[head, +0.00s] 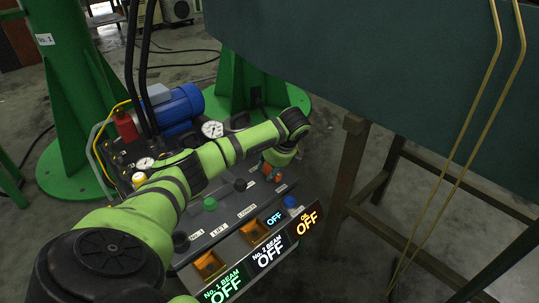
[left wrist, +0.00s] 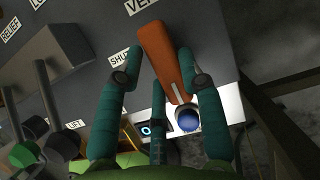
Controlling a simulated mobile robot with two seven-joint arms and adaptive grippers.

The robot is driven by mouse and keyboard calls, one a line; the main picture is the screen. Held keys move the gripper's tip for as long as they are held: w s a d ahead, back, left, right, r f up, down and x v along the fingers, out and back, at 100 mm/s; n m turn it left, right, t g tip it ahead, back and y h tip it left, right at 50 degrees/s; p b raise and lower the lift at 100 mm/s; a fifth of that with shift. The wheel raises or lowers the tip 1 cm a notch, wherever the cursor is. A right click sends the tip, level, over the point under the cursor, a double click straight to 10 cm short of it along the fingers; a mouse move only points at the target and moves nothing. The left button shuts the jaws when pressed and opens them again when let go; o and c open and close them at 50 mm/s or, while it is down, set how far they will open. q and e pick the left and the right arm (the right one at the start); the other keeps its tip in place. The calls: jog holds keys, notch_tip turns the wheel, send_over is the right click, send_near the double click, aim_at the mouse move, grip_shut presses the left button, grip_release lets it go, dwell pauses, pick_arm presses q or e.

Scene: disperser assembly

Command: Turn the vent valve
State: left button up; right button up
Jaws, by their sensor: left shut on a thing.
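The vent valve's orange handle (left wrist: 163,55) lies between the teal fingers of my left gripper (left wrist: 157,58) in the left wrist view. The gripper is shut on it, with a finger on either side. Lettering partly reading "VE" and "SHU" shows on the panel beside the handle. In the head view my left gripper (head: 272,169) reaches down at the far right of the control panel (head: 222,217); an orange part of the handle shows there, mostly hidden by the gripper. My right gripper is not in view.
A blue knob (left wrist: 187,119) is close to the handle. Green (head: 210,204) and black knobs and lit "OFF" displays (head: 268,250) line the panel. A pump with a blue motor (head: 180,105) stands behind. A dark green beam (head: 400,90) on a brown stand (head: 347,175) fills the right.

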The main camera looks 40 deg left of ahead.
pick_arm(q)
jog(key=o, duration=1.2)
jog(key=shift+f, duration=0.1)
jog(key=shift+c, duration=0.2)
jog(key=v, duration=1.2)
jog(key=shift+a, duration=0.1)
